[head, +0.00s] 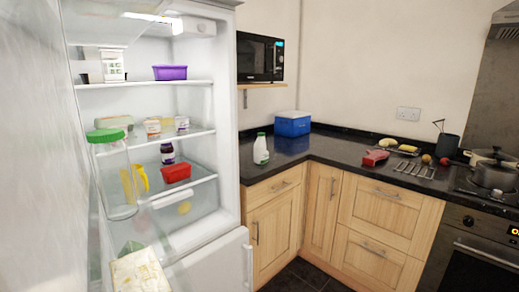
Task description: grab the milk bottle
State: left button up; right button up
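A white bottle with a green cap, which looks like the milk bottle (261,150), stands upright on the dark granite counter, just right of the open fridge. It is in full view, with nothing in front of it. Neither of my grippers shows in the head view.
The fridge (228,160) stands open at the left, with a green-lidded clear jar (117,182) and several tubs. A blue box (292,123) sits behind the bottle. The dark counter (335,149) has bare room right of the bottle. Pots (493,171) stand on the hob.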

aim_at(261, 156)
jog(key=l, duration=0.3)
jog(key=i+l+u, duration=0.1)
jog(key=l, duration=0.25)
jog(key=i+l+u, duration=0.1)
jog(key=l, duration=0.3)
jog(key=i+l+u, duration=0.1)
jog(key=i+l, duration=0.15)
jog(key=i+l+u, duration=0.1)
jog(key=l, duration=0.4)
jog(key=i+l+u, duration=0.2)
jog(key=i+l, duration=0.15)
jog(key=i, duration=0.35)
jog(key=i+l+u, duration=0.2)
jog(key=i+l, duration=0.3)
jog(key=i, duration=0.2)
jog(key=i+l+u, duration=0.15)
jog(key=i+l, duration=0.45)
jog(key=i, duration=0.05)
